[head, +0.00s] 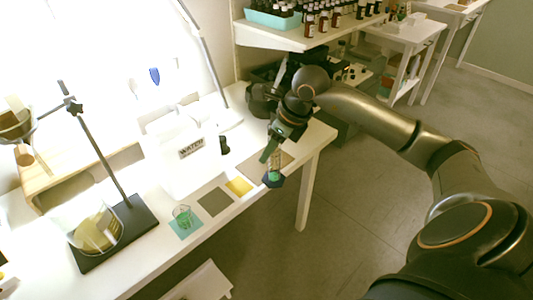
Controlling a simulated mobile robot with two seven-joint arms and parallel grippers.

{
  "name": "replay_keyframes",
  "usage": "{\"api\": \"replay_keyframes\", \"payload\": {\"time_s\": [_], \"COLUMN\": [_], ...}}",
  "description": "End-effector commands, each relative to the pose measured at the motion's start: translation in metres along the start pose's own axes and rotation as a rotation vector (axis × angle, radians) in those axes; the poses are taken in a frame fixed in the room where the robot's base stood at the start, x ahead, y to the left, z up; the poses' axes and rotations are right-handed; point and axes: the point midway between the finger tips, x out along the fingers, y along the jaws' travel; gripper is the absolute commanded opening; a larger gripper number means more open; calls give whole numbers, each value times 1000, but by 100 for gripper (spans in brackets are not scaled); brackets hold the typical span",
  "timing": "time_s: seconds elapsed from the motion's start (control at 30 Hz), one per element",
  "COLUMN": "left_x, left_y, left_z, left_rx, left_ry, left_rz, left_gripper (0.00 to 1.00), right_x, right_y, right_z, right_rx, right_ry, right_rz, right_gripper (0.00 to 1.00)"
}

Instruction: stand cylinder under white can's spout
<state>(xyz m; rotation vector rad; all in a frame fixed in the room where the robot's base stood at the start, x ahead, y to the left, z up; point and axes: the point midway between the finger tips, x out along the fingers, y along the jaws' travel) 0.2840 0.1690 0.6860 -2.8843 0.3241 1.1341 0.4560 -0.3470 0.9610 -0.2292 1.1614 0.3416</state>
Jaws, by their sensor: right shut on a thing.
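My right gripper (276,150) points down at the right end of the white table and is shut on the cylinder (273,174). The cylinder looks clear with green in its lower part and a dark base. It is upright at the table's front edge; I cannot tell whether its base touches the table. The gripper hides its upper part. A label reading WATER (191,147) stands left of the gripper. The white can is probably in the glare behind the label; its outline and spout are not clear. My left gripper is out of view.
A small glass with green contents (183,217) stands on a teal mat (185,231). Grey (215,202) and yellow (239,187) mats lie between it and the cylinder. Bottles fill the back shelf (285,37).

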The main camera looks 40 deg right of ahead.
Motion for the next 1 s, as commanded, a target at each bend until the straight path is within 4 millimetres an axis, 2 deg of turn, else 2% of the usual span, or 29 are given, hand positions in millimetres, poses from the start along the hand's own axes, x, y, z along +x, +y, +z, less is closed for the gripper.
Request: {"api": "replay_keyframes", "payload": {"time_s": [0.33,0.47,0.67,1.0], "left_x": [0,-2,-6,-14], "left_y": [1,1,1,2], "left_z": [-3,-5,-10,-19], "left_rx": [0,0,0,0], "left_ry": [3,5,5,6], "left_rz": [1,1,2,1], "left_gripper": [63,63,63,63], "right_x": [-3,-1,4,1], "right_y": [-1,7,42,108], "right_z": [1,2,9,16], "right_rx": [-7,-81,-393,-1101], "right_ry": [-1,0,-3,-3], "right_rz": [4,35,165,456], "right_gripper": [0,0,0,0]}}
